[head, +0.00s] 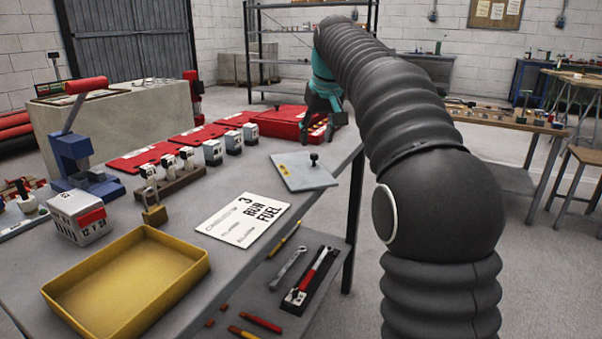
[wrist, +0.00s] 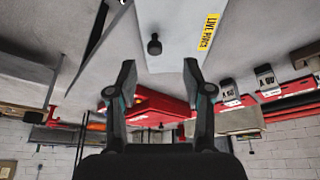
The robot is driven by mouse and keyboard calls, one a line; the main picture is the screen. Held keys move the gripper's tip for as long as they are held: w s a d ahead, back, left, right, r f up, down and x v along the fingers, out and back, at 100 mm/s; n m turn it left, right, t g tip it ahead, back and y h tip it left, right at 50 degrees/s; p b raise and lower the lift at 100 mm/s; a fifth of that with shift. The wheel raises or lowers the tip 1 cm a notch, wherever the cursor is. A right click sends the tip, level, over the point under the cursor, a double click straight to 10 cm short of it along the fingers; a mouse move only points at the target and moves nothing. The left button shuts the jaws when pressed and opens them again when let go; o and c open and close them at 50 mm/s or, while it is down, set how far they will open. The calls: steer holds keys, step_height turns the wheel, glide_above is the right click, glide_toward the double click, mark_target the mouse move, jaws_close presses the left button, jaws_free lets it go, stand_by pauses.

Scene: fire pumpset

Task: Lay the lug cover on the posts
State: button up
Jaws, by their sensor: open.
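The lug cover (head: 303,174) is a flat light-grey plate with a black knob (head: 314,159) and a yellow label. It lies on the workbench near its right edge. In the wrist view the cover (wrist: 180,25) shows at the top, its knob (wrist: 154,45) between and beyond my fingertips, apart from them. My gripper (head: 322,122) is teal and dark, above the bench's far end by the red case. In the wrist view my gripper (wrist: 159,76) is open and empty. I cannot tell which parts are the posts.
Red trays (head: 150,156) and several small white-topped blocks line the bench behind the cover. A red case (head: 285,122) stands at the far end. A yellow tray (head: 125,285), a padlock (head: 154,213), a battery (head: 80,215) and a fuel card (head: 242,219) are nearer.

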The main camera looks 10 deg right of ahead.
mark_target(314, 154)
steer(key=shift+w+d+b+x, duration=0.1)
steer(key=shift+b+x, duration=0.05)
steer(key=shift+x, duration=1.15)
steer(key=shift+w+d+b+x, duration=0.1)
steer(key=shift+x, duration=1.2)
steer(key=shift+w+d+b+x, duration=0.1)
steer(key=shift+w+b+x, duration=0.05)
steer(key=shift+x, duration=1.15)
steer(key=shift+r, duration=0.15)
jaws_close()
